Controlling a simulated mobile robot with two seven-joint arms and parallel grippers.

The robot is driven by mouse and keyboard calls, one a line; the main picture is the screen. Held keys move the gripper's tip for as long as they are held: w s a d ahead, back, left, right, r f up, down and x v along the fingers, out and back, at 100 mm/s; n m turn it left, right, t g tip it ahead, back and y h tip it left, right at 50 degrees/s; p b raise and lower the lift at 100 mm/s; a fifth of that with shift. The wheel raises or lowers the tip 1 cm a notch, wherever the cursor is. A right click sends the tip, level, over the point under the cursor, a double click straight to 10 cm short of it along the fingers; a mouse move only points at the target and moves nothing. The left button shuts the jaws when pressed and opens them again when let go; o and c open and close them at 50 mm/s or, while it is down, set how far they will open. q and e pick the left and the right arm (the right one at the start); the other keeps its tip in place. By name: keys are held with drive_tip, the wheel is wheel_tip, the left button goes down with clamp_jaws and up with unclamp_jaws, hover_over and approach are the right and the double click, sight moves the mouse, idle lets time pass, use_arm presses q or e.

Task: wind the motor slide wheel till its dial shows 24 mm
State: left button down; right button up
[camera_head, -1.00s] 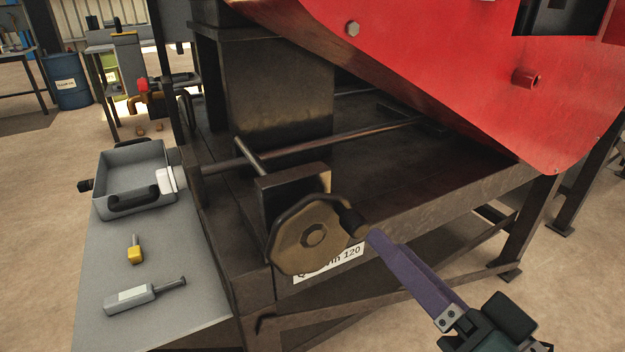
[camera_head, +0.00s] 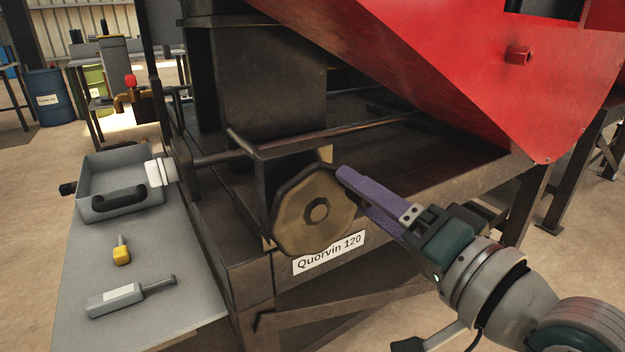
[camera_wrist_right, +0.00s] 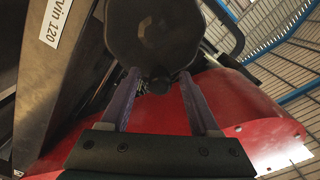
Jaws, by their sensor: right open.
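The hand wheel (camera_head: 315,212) is a brown, many-sided disc on the front of the dark frame. Its face also shows in the right wrist view (camera_wrist_right: 152,38). My right gripper (camera_head: 346,178) reaches in from the right, its purple fingers at the wheel's upper right rim. In the right wrist view its fingers (camera_wrist_right: 158,78) are apart, with the wheel's dark knob (camera_wrist_right: 160,86) between them. I cannot tell whether they touch it. The knob is hidden behind the fingers in the head view. I see no readable dial. My left gripper is not in view.
A sloping red guard (camera_head: 450,75) hangs above and right of the wheel. A label reading Quorvin 120 (camera_head: 329,254) sits below it.

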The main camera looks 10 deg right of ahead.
drive_tip(key=shift+w+a, duration=0.2)
drive_tip(key=shift+w, duration=0.25)
drive_tip(key=shift+c, duration=0.2)
clamp_jaws()
